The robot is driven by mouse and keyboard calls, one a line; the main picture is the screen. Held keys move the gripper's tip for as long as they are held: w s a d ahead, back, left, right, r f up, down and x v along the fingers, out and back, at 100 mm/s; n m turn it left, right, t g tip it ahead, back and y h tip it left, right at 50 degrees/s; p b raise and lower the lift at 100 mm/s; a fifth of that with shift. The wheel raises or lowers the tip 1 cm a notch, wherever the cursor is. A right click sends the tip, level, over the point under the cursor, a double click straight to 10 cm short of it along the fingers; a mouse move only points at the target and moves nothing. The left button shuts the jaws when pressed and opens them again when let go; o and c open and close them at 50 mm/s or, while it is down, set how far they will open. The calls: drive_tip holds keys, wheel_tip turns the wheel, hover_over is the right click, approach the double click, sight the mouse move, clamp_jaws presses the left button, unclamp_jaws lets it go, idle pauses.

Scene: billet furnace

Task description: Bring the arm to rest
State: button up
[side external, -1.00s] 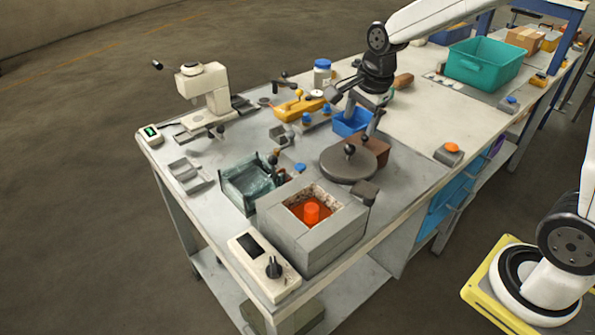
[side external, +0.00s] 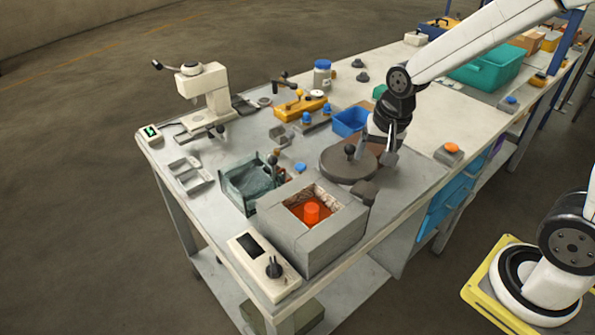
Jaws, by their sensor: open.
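My arm reaches in from the upper right over the bench. My gripper (side external: 378,150) points down, open and empty, just behind and right of the knob on the round grey lid (side external: 340,168). One finger overlaps the lid's far edge in the picture; I cannot tell whether it touches. The lid lies on the bench behind the furnace (side external: 290,232). The furnace is open at the top, and a glowing orange billet (side external: 312,212) stands inside it.
A blue bin (side external: 349,121) is close to the left of my gripper. A teal tub (side external: 489,67) stands at the back right. A dark quench tank (side external: 240,190) and a control box (side external: 262,265) flank the furnace. A white press (side external: 206,95) stands left.

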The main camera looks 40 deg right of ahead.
drive_tip(key=s+a+f+n, duration=0.1)
drive_tip(key=s+f+n, duration=0.2)
drive_tip(key=s+n, duration=0.3)
drive_tip(key=n, duration=0.2)
drive_tip(key=shift+s+f+n, duration=0.3)
drive_tip(key=shift+f, duration=0.1)
